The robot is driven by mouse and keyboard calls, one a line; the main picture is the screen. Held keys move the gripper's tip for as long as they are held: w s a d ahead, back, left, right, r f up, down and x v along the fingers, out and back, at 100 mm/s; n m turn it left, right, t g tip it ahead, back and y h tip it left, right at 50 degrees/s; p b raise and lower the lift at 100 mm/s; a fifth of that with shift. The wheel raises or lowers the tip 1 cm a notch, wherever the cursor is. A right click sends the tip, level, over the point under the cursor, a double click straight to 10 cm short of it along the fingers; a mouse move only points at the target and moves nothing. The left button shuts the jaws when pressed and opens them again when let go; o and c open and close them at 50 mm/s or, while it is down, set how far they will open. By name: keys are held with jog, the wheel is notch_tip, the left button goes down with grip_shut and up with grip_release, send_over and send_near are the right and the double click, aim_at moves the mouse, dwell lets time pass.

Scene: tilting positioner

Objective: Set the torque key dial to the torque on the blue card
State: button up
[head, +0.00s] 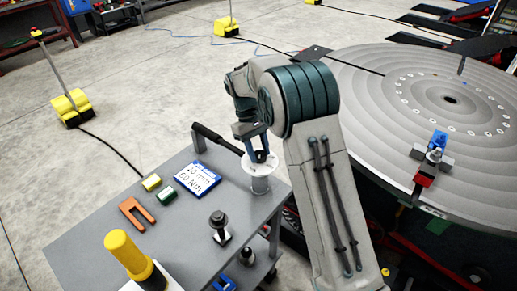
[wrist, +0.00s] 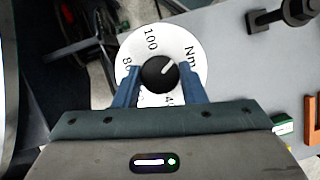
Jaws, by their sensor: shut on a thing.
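The torque key stands at the right edge of the grey table, with a white round dial (head: 251,168) and a black handle (head: 215,138) reaching up-left. In the wrist view the dial face (wrist: 135,48) shows 100, Nm, part of 80 and part of 40. A black knob (wrist: 155,76) at its centre has a white mark pointing up-right, between 100 and Nm. My gripper (wrist: 158,82) is shut on the knob, its blue fingers either side, hiding the dial's lower part. The blue card (head: 190,180) lies left of the key; its lower line seems to read 60 Nm.
On the table (head: 85,240) are a yellow block (head: 151,183), a green block (head: 167,194), an orange fork (head: 136,213), a dark bolt (head: 219,226) and a yellow-topped tool (head: 126,252). A large round turntable (head: 380,90) stands right of my arm.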

jog(key=shift+m, duration=0.3)
jog(key=o, duration=1)
jog(key=shift+r, duration=0.15)
jog(key=v, duration=1.3)
jog(key=shift+r+b, duration=0.35)
jog(key=shift+b, duration=0.05)
